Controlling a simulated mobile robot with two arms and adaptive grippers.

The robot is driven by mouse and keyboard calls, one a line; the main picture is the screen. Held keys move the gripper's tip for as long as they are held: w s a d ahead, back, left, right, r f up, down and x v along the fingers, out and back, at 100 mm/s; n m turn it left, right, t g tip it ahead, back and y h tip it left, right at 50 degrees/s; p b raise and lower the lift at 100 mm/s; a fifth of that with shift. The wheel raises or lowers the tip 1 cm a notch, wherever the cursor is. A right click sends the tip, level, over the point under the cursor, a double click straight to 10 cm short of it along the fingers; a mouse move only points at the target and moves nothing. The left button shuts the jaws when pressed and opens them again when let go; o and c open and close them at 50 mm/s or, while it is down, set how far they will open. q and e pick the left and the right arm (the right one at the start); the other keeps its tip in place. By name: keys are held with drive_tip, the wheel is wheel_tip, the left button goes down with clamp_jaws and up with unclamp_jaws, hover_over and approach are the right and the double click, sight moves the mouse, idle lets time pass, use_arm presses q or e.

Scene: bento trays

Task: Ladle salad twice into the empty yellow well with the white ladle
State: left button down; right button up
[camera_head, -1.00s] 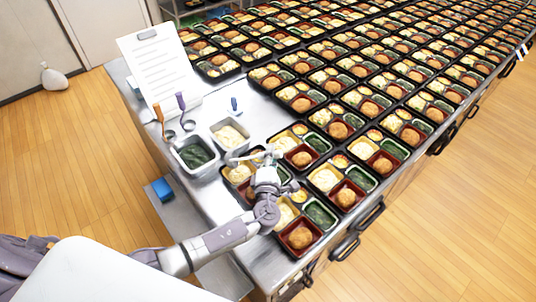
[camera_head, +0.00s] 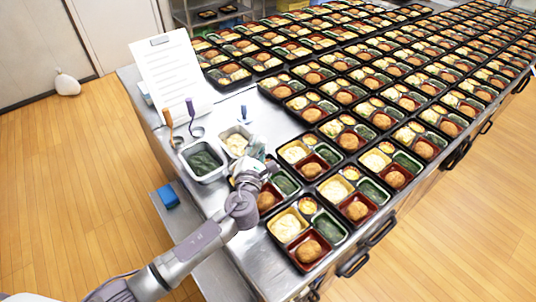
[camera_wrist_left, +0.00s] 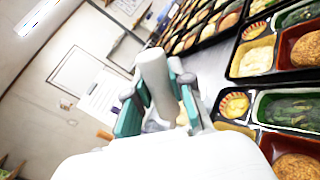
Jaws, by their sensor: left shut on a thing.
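My left gripper (camera_head: 257,163) is shut on the white ladle, whose pale handle (camera_wrist_left: 155,82) stands between its teal fingers in the left wrist view. The ladle's bowl is hidden in the head view. The gripper is just right of the white tub (camera_head: 222,130) of pale salad and partly covers it. A black bento tray (camera_head: 288,199) lies below the gripper and forearm. Its red and green wells show, but its yellow well is hidden by my arm. No empty yellow well can be made out. My right gripper is not in view.
A tub of dark greens (camera_head: 203,160) stands left of the salad tub. Orange-handled (camera_head: 168,124) and purple-handled (camera_head: 190,110) ladles stand behind it, near a white paper sheet (camera_head: 172,72). Rows of filled trays cover the right. Bare steel lies behind the tubs.

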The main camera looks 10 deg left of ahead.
use_arm(q)
drive_tip(key=a+r+n+p, duration=0.3)
drive_tip(key=a+r+n, duration=0.3)
drive_tip(key=a, duration=0.1)
drive_tip(key=shift+n+p, duration=0.4)
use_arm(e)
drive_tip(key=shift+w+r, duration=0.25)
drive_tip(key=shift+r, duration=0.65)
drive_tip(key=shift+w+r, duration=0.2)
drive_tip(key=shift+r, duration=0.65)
use_arm(q)
drive_tip(key=shift+a, duration=0.1)
drive_tip(key=shift+w, duration=0.1)
